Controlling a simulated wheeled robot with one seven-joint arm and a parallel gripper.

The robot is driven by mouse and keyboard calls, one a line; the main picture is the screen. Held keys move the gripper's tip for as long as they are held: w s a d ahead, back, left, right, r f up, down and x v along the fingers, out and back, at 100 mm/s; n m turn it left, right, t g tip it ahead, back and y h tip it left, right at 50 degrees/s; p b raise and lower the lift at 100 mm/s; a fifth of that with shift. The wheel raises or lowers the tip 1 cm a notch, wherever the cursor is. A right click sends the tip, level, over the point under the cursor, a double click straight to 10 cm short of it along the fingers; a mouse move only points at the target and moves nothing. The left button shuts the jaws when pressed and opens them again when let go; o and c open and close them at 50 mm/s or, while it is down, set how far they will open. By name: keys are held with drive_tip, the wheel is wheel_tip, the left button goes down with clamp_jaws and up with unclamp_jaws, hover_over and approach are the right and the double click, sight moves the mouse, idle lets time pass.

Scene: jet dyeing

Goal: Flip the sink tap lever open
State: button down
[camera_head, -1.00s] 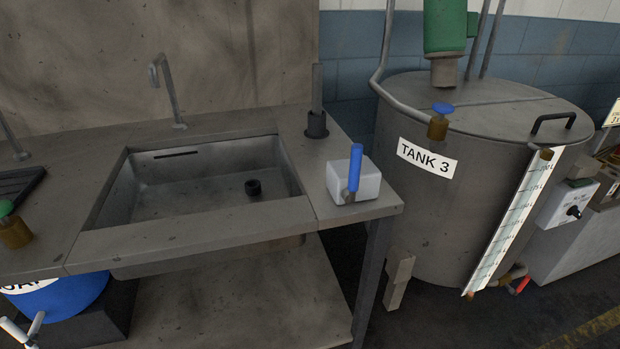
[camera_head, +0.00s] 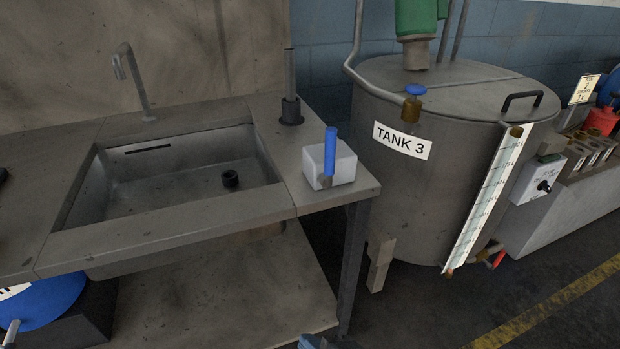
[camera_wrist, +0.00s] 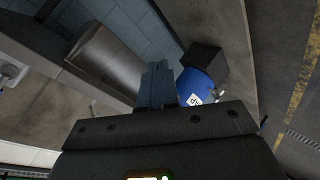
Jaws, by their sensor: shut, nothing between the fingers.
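The sink tap lever (camera_head: 330,151) is a blue handle standing upright on a white box (camera_head: 342,165) at the right front corner of the sink bench. The sink basin (camera_head: 165,180) is to its left, with a grey gooseneck spout (camera_head: 138,85) behind it. My gripper (camera_wrist: 158,68) shows in the wrist view with its fingers together and nothing between them. It is apart from the lever, which I cannot make out in the wrist view. A small blue-grey part at the bottom edge of the head view may be mine.
A tank labelled TANK 3 (camera_head: 420,190) stands right of the bench. A blue drum (camera_head: 45,305) sits on a dark block below left; a blue drum also shows in the wrist view (camera_wrist: 192,84). A bench leg (camera_head: 354,262) stands below the lever. Open floor (camera_head: 430,315) lies right.

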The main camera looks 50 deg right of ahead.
drive_tip(key=w+d+r+g+h, duration=0.1)
drive_tip(key=w+d+r+h, duration=0.15)
drive_tip(key=w, duration=0.25)
drive_tip(key=w+d+r+h, duration=0.1)
drive_tip(key=w+d+h, duration=0.15)
drive_tip(key=w, duration=0.25)
drive_tip(key=w+r+m+g+h, duration=0.3)
drive_tip(key=r+g+h, duration=0.1)
drive_tip(key=r, duration=0.6)
drive_tip(key=w+r+m+g+h, duration=0.3)
drive_tip(key=r+m+g+h, duration=0.1)
drive_tip(key=r, duration=0.6)
drive_tip(key=shift+r+g+h+b, duration=0.15)
drive_tip(key=shift+g+h+b, duration=0.35)
drive_tip(key=shift+g, duration=0.4)
drive_tip(key=shift+w+d, duration=0.1)
drive_tip(key=shift+d, duration=0.1)
drive_tip(key=p, duration=0.1)
approach(328, 157)
drive_tip(key=w+d+r, duration=0.1)
drive_tip(key=w+d, duration=0.2)
drive_tip(key=w, duration=0.2)
drive_tip(key=shift+s+d+p, duration=0.25)
drive_tip(key=shift+s+d, duration=0.55)
drive_tip(key=shift+d, duration=0.15)
drive_tip(key=shift+s+d+p, duration=0.25)
drive_tip(key=shift+s+d, duration=0.55)
drive_tip(key=shift+d, duration=0.2)
drive_tip(key=shift+d+r+m, duration=0.1)
drive_tip(key=shift+m, duration=0.2)
